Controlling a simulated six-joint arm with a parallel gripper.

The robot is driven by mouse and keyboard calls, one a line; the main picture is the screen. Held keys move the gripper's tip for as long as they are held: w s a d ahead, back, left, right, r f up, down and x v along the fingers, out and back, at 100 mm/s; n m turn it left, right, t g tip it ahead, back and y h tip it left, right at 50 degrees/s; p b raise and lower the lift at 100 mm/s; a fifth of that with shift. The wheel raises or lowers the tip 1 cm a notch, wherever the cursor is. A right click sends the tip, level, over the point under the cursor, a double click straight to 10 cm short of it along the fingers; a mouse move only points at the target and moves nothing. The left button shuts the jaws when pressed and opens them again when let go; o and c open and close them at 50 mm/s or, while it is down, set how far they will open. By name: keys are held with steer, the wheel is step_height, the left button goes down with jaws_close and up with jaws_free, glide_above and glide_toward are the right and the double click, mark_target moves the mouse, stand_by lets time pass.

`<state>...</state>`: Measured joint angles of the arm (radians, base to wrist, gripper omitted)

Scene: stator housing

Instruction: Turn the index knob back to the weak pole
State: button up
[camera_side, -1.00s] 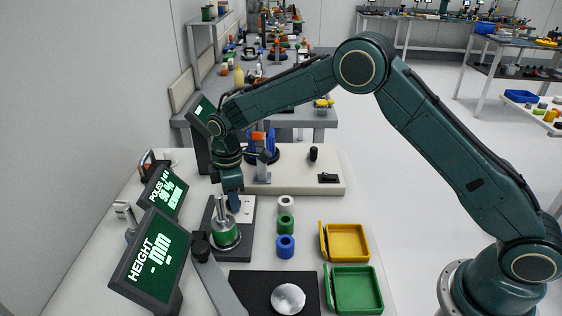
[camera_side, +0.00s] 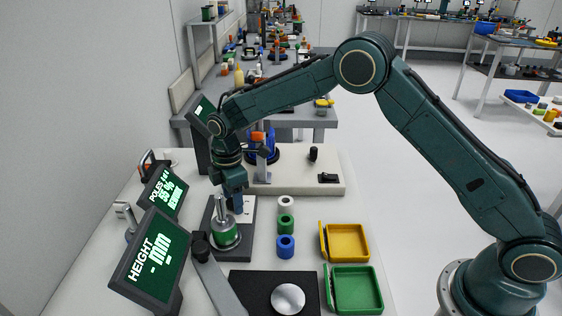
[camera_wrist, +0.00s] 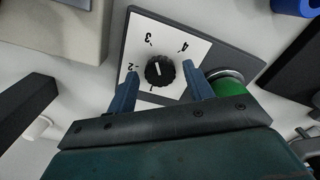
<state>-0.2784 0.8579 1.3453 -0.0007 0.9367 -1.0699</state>
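The black index knob (camera_wrist: 160,70) sits on a white dial plate (camera_wrist: 190,43) with printed numbers; 2, 3 and 4 are readable in the wrist view. A white mark shows on the knob's top. My gripper (camera_wrist: 160,67) is open, with blue fingers on either side of the knob and a visible gap on each side. In the side view my gripper (camera_side: 238,202) is over the dial and hides the knob. A green stator part with a metal post (camera_side: 224,232) stands in front of the dial on the same dark base (camera_side: 236,250).
White, green and blue rings (camera_side: 285,246) stand to the right. Yellow (camera_side: 347,243) and green (camera_side: 355,290) trays lie farther right.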

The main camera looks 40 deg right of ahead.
steer(key=shift+m, duration=0.4)
steer(key=m, duration=1.1)
steer(key=shift+r+m, duration=0.25)
steer(key=shift+m, duration=0.15)
step_height(320, 180, up, 30)
steer(key=s+d, duration=0.2)
stand_by(1.8)
steer(key=shift+f, duration=0.15)
